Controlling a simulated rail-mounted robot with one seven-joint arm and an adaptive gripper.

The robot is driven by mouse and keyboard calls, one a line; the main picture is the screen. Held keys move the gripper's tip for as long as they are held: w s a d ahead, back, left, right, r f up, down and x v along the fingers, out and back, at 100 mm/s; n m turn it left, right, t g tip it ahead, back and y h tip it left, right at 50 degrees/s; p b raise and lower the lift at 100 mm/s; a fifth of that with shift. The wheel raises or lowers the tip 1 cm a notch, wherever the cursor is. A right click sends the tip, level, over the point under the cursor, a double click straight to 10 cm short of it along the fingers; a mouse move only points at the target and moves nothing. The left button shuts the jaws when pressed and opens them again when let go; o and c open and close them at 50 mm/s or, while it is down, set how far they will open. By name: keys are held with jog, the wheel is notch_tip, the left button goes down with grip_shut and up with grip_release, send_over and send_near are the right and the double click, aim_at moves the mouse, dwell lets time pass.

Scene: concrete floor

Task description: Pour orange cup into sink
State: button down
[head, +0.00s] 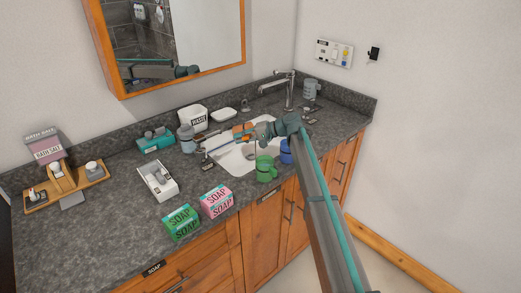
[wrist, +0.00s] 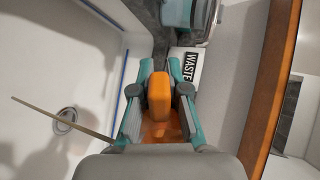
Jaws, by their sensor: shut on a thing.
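My gripper (head: 246,131) is shut on the orange cup (head: 239,130) and holds it over the back edge of the white sink (head: 226,163). In the wrist view the orange cup (wrist: 159,95) sits between the two teal fingers (wrist: 158,100). The gripper partly hides the cup, so its opening and any contents cannot be made out. The sink basin (wrist: 35,60) and its round drain (wrist: 66,118) show to the left in the wrist view.
A green cup (head: 265,169) and a blue cup (head: 286,151) stand by the sink's front right. Soap boxes (head: 181,222) occupy the front counter.

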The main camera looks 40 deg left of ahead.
aim_at(245, 128)
jog(key=shift+w+d+r+g+y+b, duration=0.15)
jog(key=shift+d+r+g+y+b, duration=0.1)
jog(key=shift+r+b, duration=0.15)
jog(key=shift+w+d+r+g+y+b, duration=0.1)
jog(key=shift+d+r+g+y+b, duration=0.15)
jog(key=shift+r, duration=0.3)
jog(key=shift+w+d+r+g+y+b, duration=0.15)
jog(key=shift+r+y+b, duration=0.15)
jog(key=shift+r+b, duration=0.15)
dwell(0.4)
jog(key=shift+r, duration=0.2)
jog(key=shift+d+r+y, duration=0.1)
jog(key=shift+r+y, duration=0.2)
jog(key=shift+r, duration=0.35)
jog(key=shift+w+d+r+g+y+b, duration=0.1)
jog(key=shift+r+g+y+b, duration=0.2)
jog(key=shift+r+b, duration=0.3)
jog(key=shift+r, duration=0.4)
jog(key=shift+r+g+y, duration=0.25)
jog(key=shift+r+y, duration=0.05)
jog(key=shift+r, duration=0.1)
